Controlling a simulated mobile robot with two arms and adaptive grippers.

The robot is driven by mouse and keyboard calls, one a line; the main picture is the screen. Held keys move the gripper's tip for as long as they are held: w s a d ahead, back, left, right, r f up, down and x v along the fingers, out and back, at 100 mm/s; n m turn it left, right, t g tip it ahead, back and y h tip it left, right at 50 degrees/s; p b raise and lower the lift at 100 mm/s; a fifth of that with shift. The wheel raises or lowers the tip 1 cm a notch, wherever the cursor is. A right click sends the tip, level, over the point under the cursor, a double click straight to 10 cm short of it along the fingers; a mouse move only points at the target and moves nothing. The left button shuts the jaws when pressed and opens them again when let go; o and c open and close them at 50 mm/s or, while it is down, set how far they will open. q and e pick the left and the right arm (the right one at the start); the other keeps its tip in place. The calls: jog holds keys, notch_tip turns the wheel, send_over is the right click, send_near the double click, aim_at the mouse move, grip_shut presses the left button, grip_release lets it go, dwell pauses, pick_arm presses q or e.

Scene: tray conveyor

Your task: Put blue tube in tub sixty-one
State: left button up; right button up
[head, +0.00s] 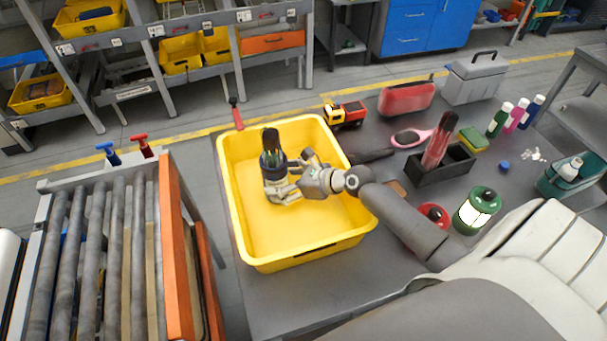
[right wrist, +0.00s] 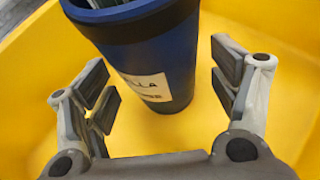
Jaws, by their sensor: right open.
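The blue tube (head: 271,161) stands upright inside the yellow tub (head: 302,261), left of its middle, with dark items sticking out of its top. In the right wrist view the tube (right wrist: 150,55) is dark blue with a white label, and it rests on the tub floor. My right gripper (head: 283,180) is inside the tub, with its fingers open on either side of the tube. The right wrist view shows gaps between the fingers (right wrist: 165,88) and the tube. No number is readable on the tub. My left gripper is not in view.
A roller conveyor (head: 85,255) with orange rails is at left. Right of the tub, the grey table (head: 290,306) holds a toy truck (head: 344,113), a dark holder (head: 441,167), a green lantern (head: 477,210) and several bottles. Shelves with yellow bins (head: 88,17) stand behind.

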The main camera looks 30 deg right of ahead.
jog(key=v, duration=0.9)
jog(key=shift+b, duration=0.3)
